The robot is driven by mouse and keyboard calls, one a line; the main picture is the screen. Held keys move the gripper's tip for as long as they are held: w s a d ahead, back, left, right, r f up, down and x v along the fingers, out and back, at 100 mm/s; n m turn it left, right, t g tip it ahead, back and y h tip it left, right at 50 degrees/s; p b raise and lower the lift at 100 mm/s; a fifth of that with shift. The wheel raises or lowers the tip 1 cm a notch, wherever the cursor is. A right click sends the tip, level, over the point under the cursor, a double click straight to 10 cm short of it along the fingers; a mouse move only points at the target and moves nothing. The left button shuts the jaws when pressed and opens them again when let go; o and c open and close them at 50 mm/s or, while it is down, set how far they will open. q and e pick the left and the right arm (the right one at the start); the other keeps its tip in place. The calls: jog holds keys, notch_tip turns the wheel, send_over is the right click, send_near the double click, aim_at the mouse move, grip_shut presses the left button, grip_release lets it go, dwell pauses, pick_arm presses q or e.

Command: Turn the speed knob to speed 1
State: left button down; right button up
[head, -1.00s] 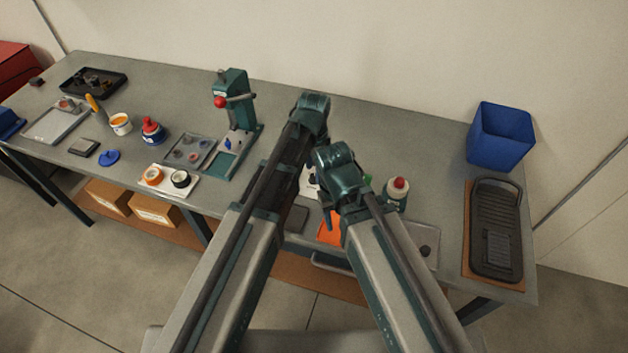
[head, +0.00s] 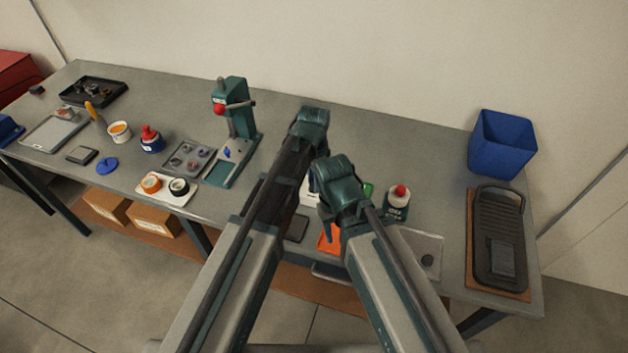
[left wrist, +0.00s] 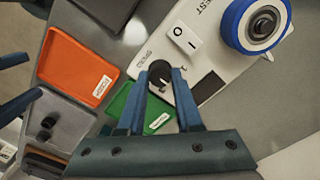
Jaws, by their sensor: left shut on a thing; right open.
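The speed knob (left wrist: 160,72) is a small black round knob on a white test unit (left wrist: 218,68), beside the printed word SPEED. My left gripper (left wrist: 161,80) is shut on the knob, one blue finger on each side. In the head view my left arm hides the knob, and only a bit of the white unit (head: 307,192) shows. My right gripper (head: 328,218) is open, low beside the orange tray, its tips partly hidden. Blue fingers (left wrist: 18,90) at the left of the wrist view look like its own.
The unit carries a rocker switch (left wrist: 185,38) and a blue-rimmed wheel (left wrist: 258,24). An orange tray (left wrist: 78,66) and a green tray (left wrist: 122,104) lie close by.

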pick_arm(q)
jog(key=shift+n, duration=0.3)
jog(key=n, duration=0.3)
jog(key=shift+n, duration=2.6)
jog(key=c, duration=0.6)
grip_release()
jog(key=shift+r, duration=0.1)
pick_arm(e)
jog(key=shift+r, duration=0.1)
